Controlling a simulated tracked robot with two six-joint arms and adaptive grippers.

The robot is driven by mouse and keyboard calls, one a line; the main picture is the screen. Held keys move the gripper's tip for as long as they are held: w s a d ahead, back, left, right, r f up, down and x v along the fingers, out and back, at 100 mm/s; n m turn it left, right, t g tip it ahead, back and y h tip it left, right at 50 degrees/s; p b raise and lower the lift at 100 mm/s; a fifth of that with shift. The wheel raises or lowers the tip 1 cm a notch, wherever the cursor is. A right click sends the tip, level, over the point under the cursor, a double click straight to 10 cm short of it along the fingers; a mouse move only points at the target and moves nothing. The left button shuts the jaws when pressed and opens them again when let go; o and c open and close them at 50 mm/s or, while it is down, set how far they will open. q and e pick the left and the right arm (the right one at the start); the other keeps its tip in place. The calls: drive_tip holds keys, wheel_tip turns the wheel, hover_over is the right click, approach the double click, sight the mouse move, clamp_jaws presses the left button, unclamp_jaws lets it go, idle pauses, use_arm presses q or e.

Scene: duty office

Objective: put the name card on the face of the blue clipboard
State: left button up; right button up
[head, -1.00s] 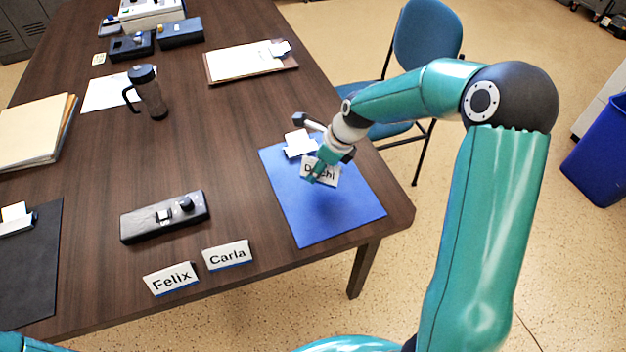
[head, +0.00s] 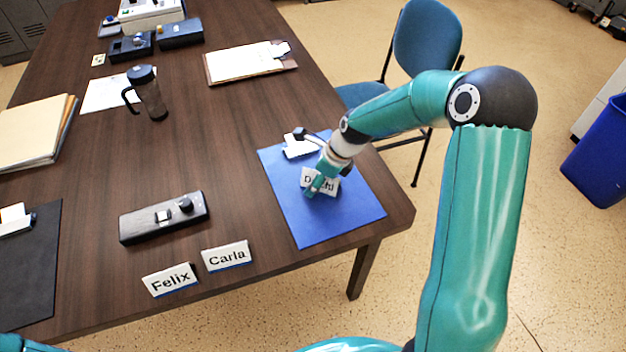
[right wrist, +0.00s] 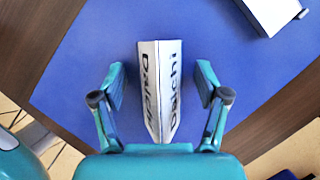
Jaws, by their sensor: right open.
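The blue clipboard (head: 340,222) lies flat near the right edge of the table, with its clip at the far end. The white name card (head: 331,187), a folded tent reading "Daichi", stands on the clipboard's face; it also shows in the right wrist view (right wrist: 160,85). My right gripper (head: 314,186) is open around the card. In the right wrist view, its fingers (right wrist: 162,72) stand on either side of the card with a gap at each side. The fingers hide part of the card in the head view. My left gripper is out of view.
Two other name cards, "Felix" (head: 171,280) and "Carla" (head: 226,256), stand near the front edge. A dark box with a knob (head: 163,217) lies behind them. A brown clipboard (head: 250,63), a bottle (head: 148,95) and folders (head: 35,132) are farther off.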

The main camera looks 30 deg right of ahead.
drive_tip(key=v, duration=1.2)
drive_tip(key=shift+p, duration=0.3)
drive_tip(key=shift+s+f, duration=0.1)
